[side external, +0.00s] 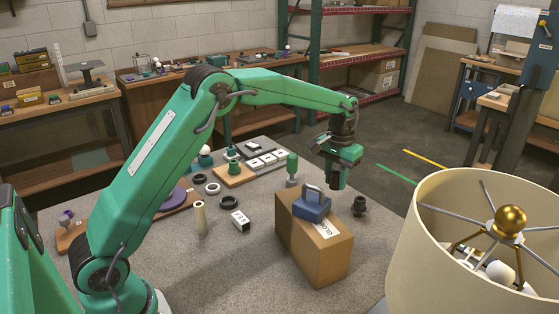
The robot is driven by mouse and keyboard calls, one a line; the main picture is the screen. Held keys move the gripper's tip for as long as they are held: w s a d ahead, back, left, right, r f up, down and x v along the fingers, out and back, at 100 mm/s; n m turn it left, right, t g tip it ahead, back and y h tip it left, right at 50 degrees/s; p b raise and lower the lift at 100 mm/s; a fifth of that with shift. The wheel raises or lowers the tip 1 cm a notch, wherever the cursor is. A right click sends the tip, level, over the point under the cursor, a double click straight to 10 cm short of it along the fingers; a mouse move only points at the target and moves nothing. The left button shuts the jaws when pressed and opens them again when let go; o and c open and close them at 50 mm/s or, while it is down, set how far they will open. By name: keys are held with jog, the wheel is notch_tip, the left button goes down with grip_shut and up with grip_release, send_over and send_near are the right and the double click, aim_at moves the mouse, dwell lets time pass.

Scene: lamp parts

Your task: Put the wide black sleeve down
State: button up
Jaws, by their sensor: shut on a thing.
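My gripper (338,167) hangs from the green arm above the right part of the grey table, behind and to the right of the cardboard box. It is shut on a dark piece at its lower end, which I take to be the wide black sleeve (337,182). The sleeve is held above the tabletop, and its outline merges with the dark fingers. Another small black part (359,206) stands on the table just below and to the right of the gripper, apart from it.
A cardboard box (318,250) with a blue padlock-like block (312,205) on top stands in front of the gripper. A green-topped part (292,168) stands to its left. Black rings (229,202), a cream tube (200,217) and a white block (241,221) lie further left. A large lampshade (430,245) fills the right.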

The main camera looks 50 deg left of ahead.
jog(key=shift+f, duration=0.85)
jog(key=w+a+f, duration=0.1)
jog(key=a+f, duration=0.1)
jog(key=a, duration=0.1)
jog(key=w+a+f, duration=0.2)
jog(key=a, duration=0.2)
jog(key=w+a+f, duration=0.1)
jog(key=a+f, duration=0.2)
jog(key=a, duration=0.1)
jog(key=shift+w, duration=0.15)
jog(key=shift+f, duration=0.1)
jog(key=shift+f, duration=1.9)
jog(key=shift+f, duration=0.1)
jog(key=o, duration=1.1)
jog(key=shift+c, duration=0.2)
